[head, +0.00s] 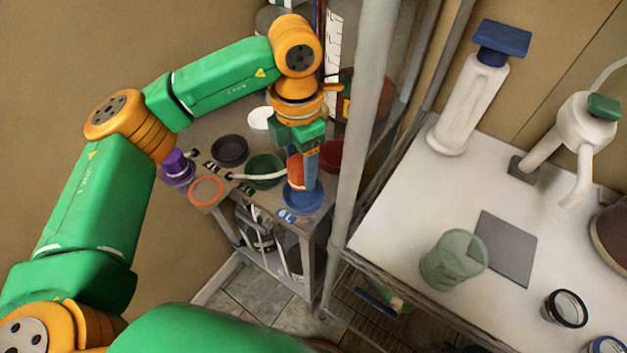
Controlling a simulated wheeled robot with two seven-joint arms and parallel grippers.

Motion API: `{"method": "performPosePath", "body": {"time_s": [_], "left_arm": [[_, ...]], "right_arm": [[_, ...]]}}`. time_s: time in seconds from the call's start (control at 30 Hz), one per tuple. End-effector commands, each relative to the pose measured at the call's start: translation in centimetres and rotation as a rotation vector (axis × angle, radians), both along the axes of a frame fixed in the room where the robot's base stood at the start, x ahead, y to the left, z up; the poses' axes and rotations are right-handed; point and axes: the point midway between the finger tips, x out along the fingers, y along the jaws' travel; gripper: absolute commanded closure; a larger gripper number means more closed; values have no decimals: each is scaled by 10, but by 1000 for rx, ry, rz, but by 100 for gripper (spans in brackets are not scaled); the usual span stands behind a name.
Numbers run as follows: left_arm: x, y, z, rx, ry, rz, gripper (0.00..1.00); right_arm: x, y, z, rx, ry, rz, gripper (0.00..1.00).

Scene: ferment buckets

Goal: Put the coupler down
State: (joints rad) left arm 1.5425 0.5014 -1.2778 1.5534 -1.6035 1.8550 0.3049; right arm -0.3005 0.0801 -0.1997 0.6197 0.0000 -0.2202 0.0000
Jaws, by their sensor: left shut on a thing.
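My left gripper (303,160) points down over the front right part of the small metal table at the back. It is shut on the coupler; an orange-red piece (295,172) shows at its fingers, but the hold is small and partly hidden. Directly below is a round blue dish-like thing (304,200), beside a blue "6L" tag (286,215). I cannot tell whether the held piece touches it. My right gripper is not in view.
The small table also bears a dark bowl (230,150), a green bowl (265,166), an orange ring (206,191) and a purple piece (177,168). A grey upright post (361,130) stands close right of the gripper. The white bench (400,215) holds a green cup (453,258).

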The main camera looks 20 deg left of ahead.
Motion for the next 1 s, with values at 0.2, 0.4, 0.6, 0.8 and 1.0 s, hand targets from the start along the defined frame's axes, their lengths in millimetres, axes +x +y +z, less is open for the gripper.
{"method": "performPosePath", "body": {"time_s": [0.2, 0.4, 0.6, 0.8, 1.0], "left_arm": [[-1, 0, -38, 0, 3, -2, 100], [0, -1, -42, -2, -1, -3, 100], [0, -1, -45, -1, 0, -3, 32], [-1, -1, -44, -1, 0, -3, 10], [-1, -1, -41, -1, 0, -3, 10]], "right_arm": [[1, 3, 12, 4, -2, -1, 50], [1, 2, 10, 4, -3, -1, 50], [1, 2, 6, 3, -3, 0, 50], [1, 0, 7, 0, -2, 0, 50], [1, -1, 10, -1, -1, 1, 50]]}}
